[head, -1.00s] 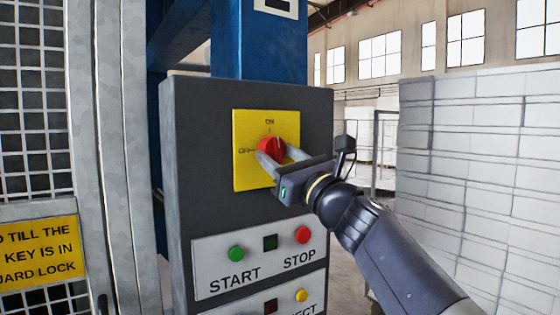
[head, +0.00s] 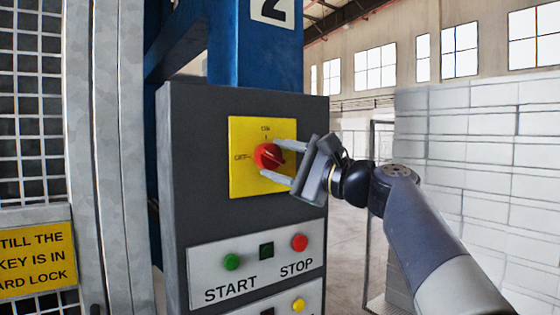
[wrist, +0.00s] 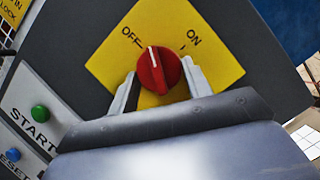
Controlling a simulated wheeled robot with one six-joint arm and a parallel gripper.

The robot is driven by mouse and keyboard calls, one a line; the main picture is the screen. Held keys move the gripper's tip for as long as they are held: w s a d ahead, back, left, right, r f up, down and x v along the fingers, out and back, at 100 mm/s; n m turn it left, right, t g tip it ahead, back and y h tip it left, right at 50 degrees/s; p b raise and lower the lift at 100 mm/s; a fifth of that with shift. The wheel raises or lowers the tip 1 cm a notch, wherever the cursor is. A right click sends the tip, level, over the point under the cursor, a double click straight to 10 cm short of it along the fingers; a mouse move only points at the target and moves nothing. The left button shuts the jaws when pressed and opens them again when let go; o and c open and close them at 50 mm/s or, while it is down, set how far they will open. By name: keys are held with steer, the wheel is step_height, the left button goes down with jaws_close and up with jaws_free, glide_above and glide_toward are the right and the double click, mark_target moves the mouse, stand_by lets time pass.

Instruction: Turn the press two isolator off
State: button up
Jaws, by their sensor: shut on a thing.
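The isolator is a red round knob (head: 268,157) on a yellow plate (head: 240,185), on the grey control box under a blue post marked 2 (head: 271,10). ON is at the plate's top and OFF at its left. In the wrist view the red knob (wrist: 158,72) has a white mark pointing between OFF and ON, nearer OFF. My gripper (head: 284,161) reaches in from the right with one finger above and one below. In the wrist view my gripper (wrist: 159,78) has a finger on each side of the knob, shut on it.
Below the plate is a panel with a green START button (head: 232,262) and a red STOP button (head: 299,243). A wire-mesh guard with a yellow sign (head: 38,255) stands at left. A pale block wall (head: 470,160) stands at right, behind my arm.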

steer(key=n, duration=0.2)
steer(key=n+g+p, duration=0.1)
steer(key=n+g+h, duration=0.1)
steer(key=n, duration=0.1)
steer(key=shift+r+n+p, duration=0.25)
steer(key=shift+n+p, duration=0.05)
steer(key=shift+p, duration=0.05)
stand_by(0.4)
steer(key=o, duration=1)
steer(key=shift+d, duration=0.1)
steer(key=b+v, duration=0.2)
steer(key=v, duration=0.8)
steer(key=shift+s+d+r+b, duration=0.1)
steer(key=shift+s+d+b, duration=0.15)
steer(key=shift+b, duration=0.05)
